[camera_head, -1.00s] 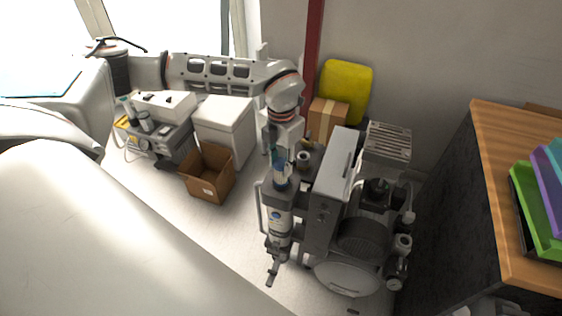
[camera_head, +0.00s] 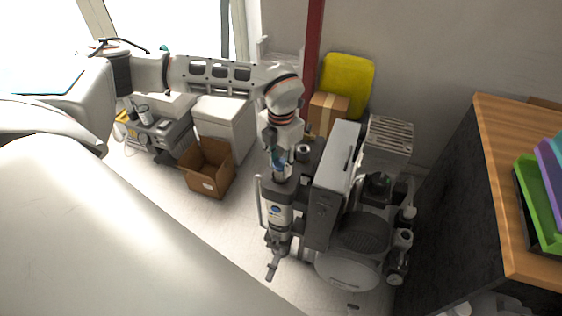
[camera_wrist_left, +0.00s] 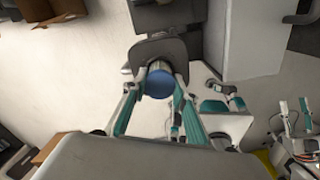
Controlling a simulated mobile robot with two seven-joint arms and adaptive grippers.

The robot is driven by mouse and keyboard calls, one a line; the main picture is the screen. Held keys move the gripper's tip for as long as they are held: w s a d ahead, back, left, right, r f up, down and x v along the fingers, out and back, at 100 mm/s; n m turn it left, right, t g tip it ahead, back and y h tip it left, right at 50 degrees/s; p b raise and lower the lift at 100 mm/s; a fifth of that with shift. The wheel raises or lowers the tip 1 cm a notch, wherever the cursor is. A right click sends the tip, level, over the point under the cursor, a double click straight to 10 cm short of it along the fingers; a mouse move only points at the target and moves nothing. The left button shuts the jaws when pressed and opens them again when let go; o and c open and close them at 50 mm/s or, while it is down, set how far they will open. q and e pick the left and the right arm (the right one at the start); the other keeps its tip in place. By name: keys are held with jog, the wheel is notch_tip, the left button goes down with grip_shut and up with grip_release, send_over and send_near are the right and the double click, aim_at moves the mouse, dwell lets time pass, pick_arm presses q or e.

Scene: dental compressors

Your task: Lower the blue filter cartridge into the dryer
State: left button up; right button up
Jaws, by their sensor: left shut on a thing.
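My left gripper (camera_head: 279,156) is shut on the blue filter cartridge (camera_head: 282,168), directly above the dryer. In the left wrist view the cartridge's round blue end (camera_wrist_left: 159,83) lies between the teal-lined fingers (camera_wrist_left: 158,105). The dryer (camera_head: 277,212) is an upright grey-and-white column on the near left side of the compressor. The cartridge's lower end meets the dryer's dark top (camera_wrist_left: 160,49); how deep it sits inside is hidden. My right gripper is not in view.
The compressor (camera_head: 335,205) stands close on the right of the dryer. An open cardboard box (camera_head: 207,168) and a white cabinet (camera_head: 224,122) are to the left. A wooden-topped counter (camera_head: 500,180) is at the right. The floor left of the dryer is clear.

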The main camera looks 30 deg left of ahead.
pick_arm(q)
jog(key=shift+f+b, duration=0.3)
jog(key=shift+f, duration=0.7)
jog(key=o, duration=1.2)
notch_tip(320, 180, up, 12)
jog(key=shift+r, duration=0.1)
